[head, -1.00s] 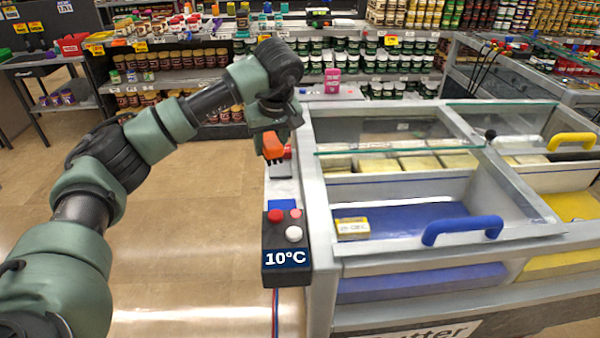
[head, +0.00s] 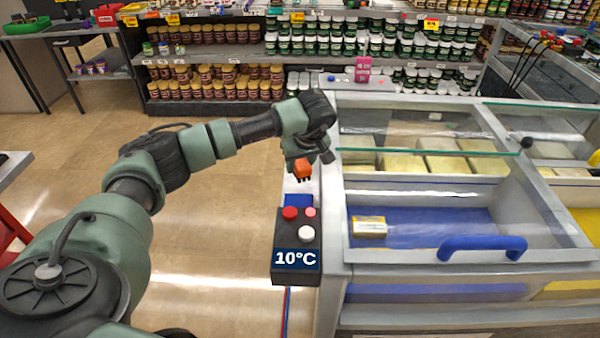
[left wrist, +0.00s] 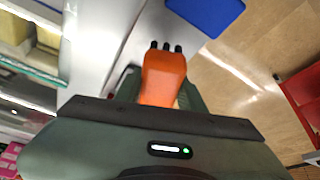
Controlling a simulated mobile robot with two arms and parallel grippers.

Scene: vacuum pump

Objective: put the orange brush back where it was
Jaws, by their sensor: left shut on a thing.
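The orange brush (head: 303,169) is in my left gripper (head: 302,162), above the narrow left ledge of the freezer. In the left wrist view the brush (left wrist: 163,78) points away from the gripper (left wrist: 160,95), with dark bristle tufts at its far end. The gripper is shut on it. A blue patch (head: 299,200) lies on the ledge just in front of the brush; it also shows in the left wrist view (left wrist: 207,12), apart from the bristles. My right gripper is out of view.
A dark control box (head: 297,250) with red and white buttons and a 10°C display stands at the ledge's front. The freezer (head: 345,215) with glass lids and a blue handle (head: 482,247) is to the right. The floor (head: 225,220) to the left is clear.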

